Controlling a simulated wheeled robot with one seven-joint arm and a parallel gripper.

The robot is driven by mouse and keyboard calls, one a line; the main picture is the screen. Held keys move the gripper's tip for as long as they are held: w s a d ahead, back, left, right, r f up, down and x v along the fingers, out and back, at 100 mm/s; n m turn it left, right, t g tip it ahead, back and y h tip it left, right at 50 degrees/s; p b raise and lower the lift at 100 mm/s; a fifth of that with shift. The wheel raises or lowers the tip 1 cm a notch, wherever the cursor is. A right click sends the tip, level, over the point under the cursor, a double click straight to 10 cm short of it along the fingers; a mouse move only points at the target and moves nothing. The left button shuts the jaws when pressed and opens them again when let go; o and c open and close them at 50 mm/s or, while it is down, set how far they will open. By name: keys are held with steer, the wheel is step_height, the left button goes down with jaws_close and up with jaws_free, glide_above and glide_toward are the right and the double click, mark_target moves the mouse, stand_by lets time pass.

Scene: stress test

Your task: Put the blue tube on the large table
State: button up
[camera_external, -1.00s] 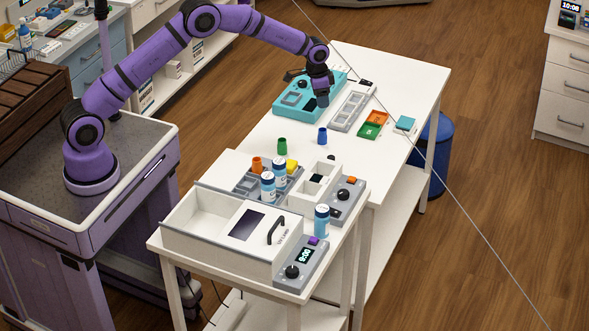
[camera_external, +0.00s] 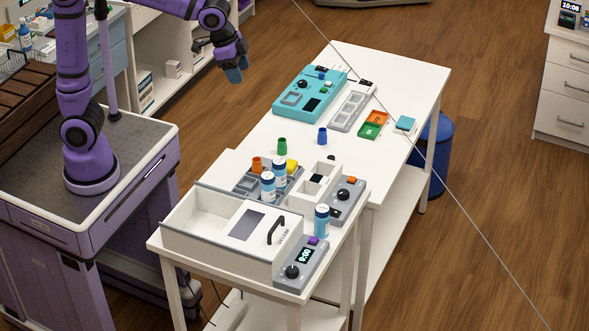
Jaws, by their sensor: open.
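The blue tube (camera_external: 322,136) stands upright on the long white table (camera_external: 345,190), the large table, a little to the right of a green tube (camera_external: 282,146). My gripper (camera_external: 234,74) is raised to the left of the table's far part, well apart from the blue tube. Its fingertips are blue-grey and point down. It is open, and I see nothing held in it, though the fingers overlap from this angle.
A teal device (camera_external: 292,112) and a grey tray (camera_external: 353,108) stand at the table's far end. A white lidded box (camera_external: 205,222) and several bottles crowd the near end.

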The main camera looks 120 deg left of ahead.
steer(key=s+d+f+m+t, duration=0.1)
steer(key=s+d, duration=0.7)
steer(key=s, duration=0.4)
steer(key=s+d+f+m+t+h, duration=0.1)
steer(key=s+d, duration=0.8)
steer(key=s, duration=0.4)
steer(key=shift+m, duration=0.3)
steer(key=shift+f, duration=0.1)
